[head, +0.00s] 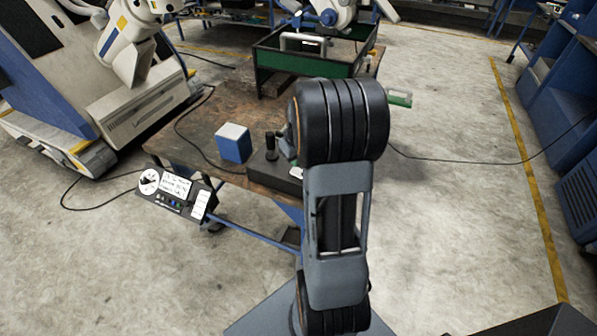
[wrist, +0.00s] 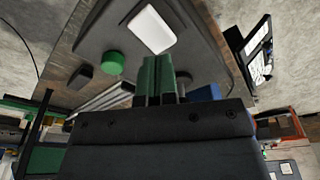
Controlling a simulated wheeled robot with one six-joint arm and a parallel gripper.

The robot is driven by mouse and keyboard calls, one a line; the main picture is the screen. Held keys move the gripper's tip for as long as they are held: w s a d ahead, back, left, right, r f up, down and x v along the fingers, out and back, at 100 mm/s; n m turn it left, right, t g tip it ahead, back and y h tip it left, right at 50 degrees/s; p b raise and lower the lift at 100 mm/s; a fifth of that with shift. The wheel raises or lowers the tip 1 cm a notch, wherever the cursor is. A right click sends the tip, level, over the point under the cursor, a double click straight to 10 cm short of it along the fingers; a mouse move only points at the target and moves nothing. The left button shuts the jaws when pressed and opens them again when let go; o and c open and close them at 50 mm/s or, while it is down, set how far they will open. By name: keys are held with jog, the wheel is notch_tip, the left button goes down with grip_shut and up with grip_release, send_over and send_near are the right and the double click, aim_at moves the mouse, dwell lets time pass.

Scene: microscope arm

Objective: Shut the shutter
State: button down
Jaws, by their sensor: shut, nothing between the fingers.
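My gripper shows in the wrist view (wrist: 158,62), its two green fingers side by side with no clear gap and nothing held. In the head view my own arm hides most of it. Ahead of the fingers is a dark flat base (wrist: 190,22) with a white rounded plate (wrist: 152,28). A green round knob (wrist: 113,62) stands left of the fingers, apart from them. In the head view a dark base (head: 262,172) shows on the table, partly behind my arm. I cannot tell which part is the shutter.
The base lies on a worn brown table (head: 205,118). A blue box with a white top (head: 233,143) stands left of it. A control panel (head: 175,190) sits at the table's front edge. A green tray (head: 275,65) stands behind. Bare floor lies right of my arm.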

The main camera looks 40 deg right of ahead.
aim_at(295, 170)
jog(key=shift+f+b, duration=1.2)
jog(key=shift+f, duration=0.35)
dwell(0.5)
jog(key=shift+r, duration=0.15)
jog(key=shift+r+p, duration=2.55)
jog(key=shift+r, duration=0.85)
jog(key=s+a+r+t, duration=0.1)
jog(key=s+a+r, duration=0.3)
jog(key=a, duration=0.6)
jog(key=s+a+r+t, duration=0.1)
jog(key=s+a+r, duration=0.4)
jog(key=s+a, duration=0.3)
jog(key=a, duration=0.2)
jog(key=shift+a, duration=0.35)
